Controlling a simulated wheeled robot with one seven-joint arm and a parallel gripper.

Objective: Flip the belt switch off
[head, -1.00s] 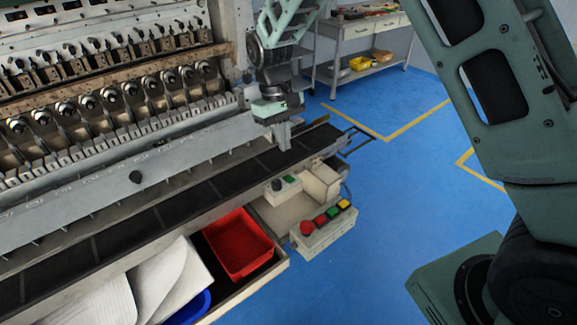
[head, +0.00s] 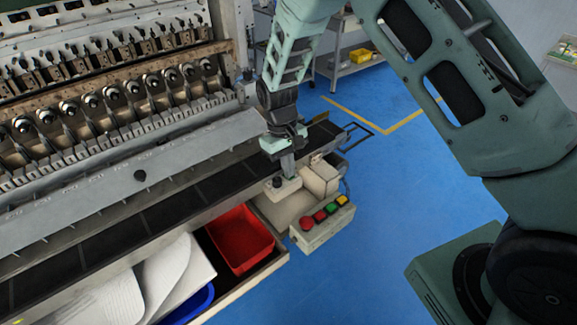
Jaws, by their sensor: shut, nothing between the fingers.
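A small pale switch box (head: 284,193) sits at the front edge of the machine, beside the dark conveyor belt (head: 165,214). A black knob (head: 277,181) shows on its top left. My gripper (head: 289,175) points down over the right part of the box's top, with its fingers together and nothing held. The fingers hide the box's green switch, so its position cannot be seen. I cannot tell whether the fingertips touch it.
A larger control box (head: 322,228) with red, green and yellow buttons is just in front. A pale block (head: 319,178) stands close to the right. A red bin (head: 239,240) lies to the lower left. The blue floor at right is open.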

